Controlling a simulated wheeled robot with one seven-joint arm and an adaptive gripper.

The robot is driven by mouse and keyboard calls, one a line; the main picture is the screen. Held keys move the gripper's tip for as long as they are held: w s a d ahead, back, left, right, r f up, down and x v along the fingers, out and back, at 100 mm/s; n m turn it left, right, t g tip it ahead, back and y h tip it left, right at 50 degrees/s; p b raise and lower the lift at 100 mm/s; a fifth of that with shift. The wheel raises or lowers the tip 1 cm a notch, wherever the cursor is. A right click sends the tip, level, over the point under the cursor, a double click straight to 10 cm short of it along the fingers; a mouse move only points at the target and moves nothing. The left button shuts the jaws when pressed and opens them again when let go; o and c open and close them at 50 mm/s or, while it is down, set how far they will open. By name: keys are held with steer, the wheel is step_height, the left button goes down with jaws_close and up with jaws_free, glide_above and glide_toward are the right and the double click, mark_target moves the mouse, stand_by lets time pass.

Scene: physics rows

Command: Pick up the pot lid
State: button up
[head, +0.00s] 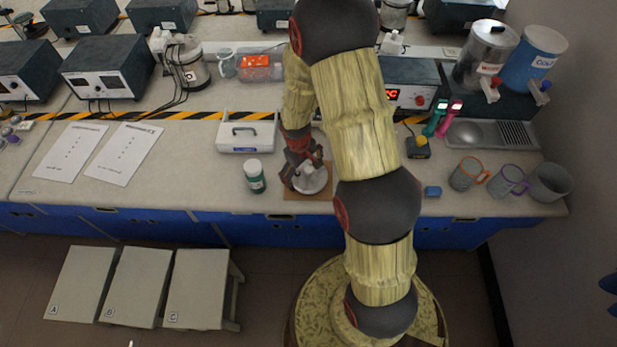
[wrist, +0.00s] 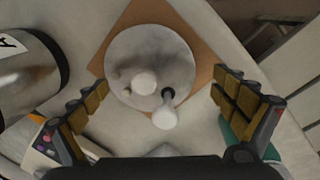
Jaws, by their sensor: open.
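The pot lid (head: 313,181) looks like a round, pale grey disc on a brown square board (head: 326,190) on the bench. In the wrist view the grey disc (wrist: 150,48) lies on the brown board (wrist: 188,17), with a white knob near its middle and a second white knob on a dark stem at its near edge. Whether a pot sits under it is hidden. My gripper (head: 303,168) is over the disc. In the wrist view my gripper (wrist: 160,90) is open, with one finger on each side of the disc and nothing between the pads but the knobs below.
Mugs (head: 466,174) and a small blue block (head: 432,191) are to the right. Papers (head: 124,152) lie left; stools (head: 198,288) stand in front.

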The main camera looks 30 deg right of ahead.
steer(key=shift+d+f, duration=0.1)
steer(key=shift+f, duration=0.55)
steer(key=shift+c, duration=0.3)
steer(key=c, duration=1.7)
steer(key=shift+r, duration=0.15)
